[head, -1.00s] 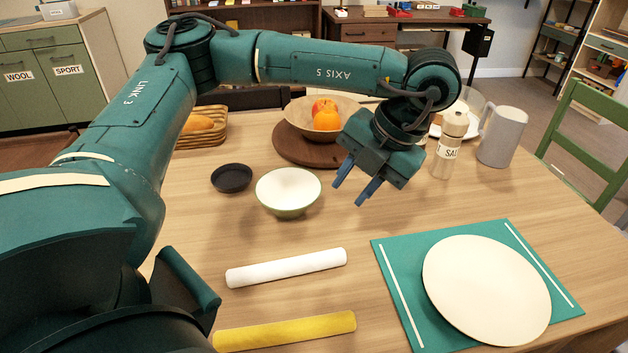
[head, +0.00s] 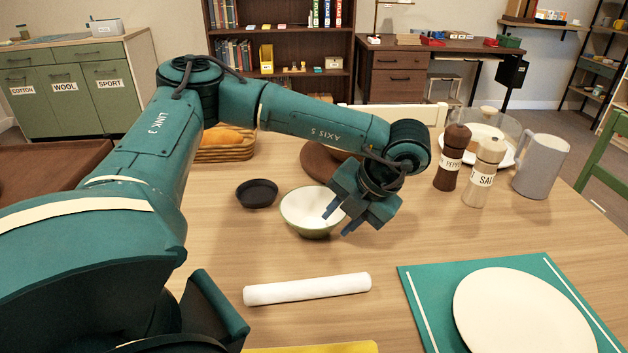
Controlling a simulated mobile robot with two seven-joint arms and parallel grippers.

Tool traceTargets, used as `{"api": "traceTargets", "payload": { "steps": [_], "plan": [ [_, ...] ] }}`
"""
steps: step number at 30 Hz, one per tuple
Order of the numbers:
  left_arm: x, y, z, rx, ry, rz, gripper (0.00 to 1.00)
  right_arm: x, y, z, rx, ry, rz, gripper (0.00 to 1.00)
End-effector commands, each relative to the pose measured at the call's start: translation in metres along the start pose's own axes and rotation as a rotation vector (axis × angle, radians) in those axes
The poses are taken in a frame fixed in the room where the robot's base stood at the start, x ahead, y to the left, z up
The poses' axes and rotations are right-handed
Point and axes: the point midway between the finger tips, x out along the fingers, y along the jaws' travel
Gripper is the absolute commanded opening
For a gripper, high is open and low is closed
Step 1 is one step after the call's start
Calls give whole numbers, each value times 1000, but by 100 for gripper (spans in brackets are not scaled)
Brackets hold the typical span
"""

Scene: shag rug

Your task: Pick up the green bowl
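The green bowl (head: 306,224), pale inside and green outside, stands upright on the wooden table in the middle of the head view. My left gripper (head: 337,222) is at the bowl's right side, with its two blue fingers apart. One finger shows in front of the bowl's inside, and the other shows just outside its right rim. I cannot tell whether either finger touches the bowl. My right gripper is not in view.
A small dark dish (head: 257,194) stands left of the bowl. A white roll (head: 307,289) lies in front. A pepper mill (head: 452,158), a salt shaker (head: 484,172) and a grey pitcher (head: 540,166) stand to the right. A white plate (head: 522,315) lies on a teal placemat (head: 418,290).

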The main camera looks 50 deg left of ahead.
Motion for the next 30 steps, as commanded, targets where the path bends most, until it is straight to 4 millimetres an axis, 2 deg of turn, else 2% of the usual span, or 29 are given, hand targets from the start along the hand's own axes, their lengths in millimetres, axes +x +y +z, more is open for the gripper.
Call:
{"api": "traceTargets", "payload": {
  "steps": [3, 11, 22, 30],
  "plan": [
    [13, 0, -1, 1, 2, 0, 30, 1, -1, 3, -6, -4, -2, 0],
    [15, 0, -1, 2, 0, -1, 30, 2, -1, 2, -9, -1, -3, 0],
    [15, 0, -1, 2, 1, -1, 1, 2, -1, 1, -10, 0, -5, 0],
    [15, 0, -1, 2, 1, -1, 0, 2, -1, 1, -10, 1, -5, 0]
  ]
}}
